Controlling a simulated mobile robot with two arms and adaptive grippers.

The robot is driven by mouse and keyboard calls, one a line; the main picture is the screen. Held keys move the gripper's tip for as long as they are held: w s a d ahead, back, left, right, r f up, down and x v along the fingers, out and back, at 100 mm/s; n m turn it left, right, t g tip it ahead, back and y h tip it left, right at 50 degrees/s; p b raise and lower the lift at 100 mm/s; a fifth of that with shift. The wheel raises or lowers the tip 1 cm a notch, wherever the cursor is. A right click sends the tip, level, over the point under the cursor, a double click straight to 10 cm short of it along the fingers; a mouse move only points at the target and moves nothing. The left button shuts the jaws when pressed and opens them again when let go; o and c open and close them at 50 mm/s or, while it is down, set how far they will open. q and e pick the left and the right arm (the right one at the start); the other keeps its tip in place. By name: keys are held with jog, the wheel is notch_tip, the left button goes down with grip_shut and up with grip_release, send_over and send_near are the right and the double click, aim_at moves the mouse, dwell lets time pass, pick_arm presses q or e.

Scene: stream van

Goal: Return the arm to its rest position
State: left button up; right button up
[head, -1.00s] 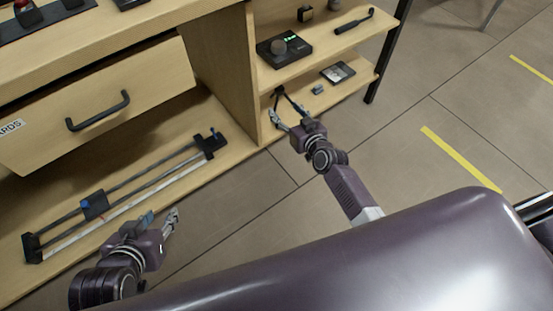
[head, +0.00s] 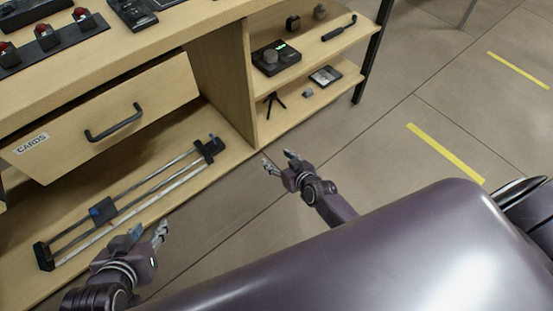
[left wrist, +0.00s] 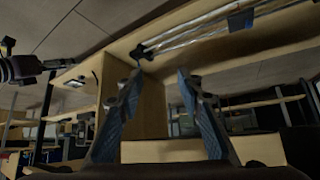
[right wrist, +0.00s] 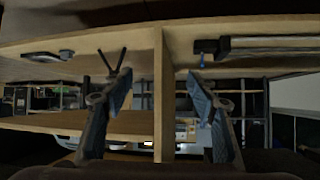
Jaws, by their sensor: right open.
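My right gripper (head: 281,161) is open and empty over the floor, in front of the shelf unit's lower right corner. Its two fingers stand apart in the right wrist view (right wrist: 155,90), with nothing between them. My left gripper (head: 150,233) is near the front edge of the bottom shelf, below the slider rail (head: 130,205). Its fingers are apart and empty in the left wrist view (left wrist: 158,90). A small black tripod (head: 274,102) stands on the lower right shelf, apart from my right gripper.
A drawer labelled CARDS (head: 105,115) stands partly out. The lower right shelf (head: 325,102) also holds a framed card (head: 326,76) and a small grey block (head: 308,92). A black device with a knob (head: 276,58) is on the shelf above. The floor (head: 350,160) to the right is clear.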

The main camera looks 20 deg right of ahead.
dwell(0.5)
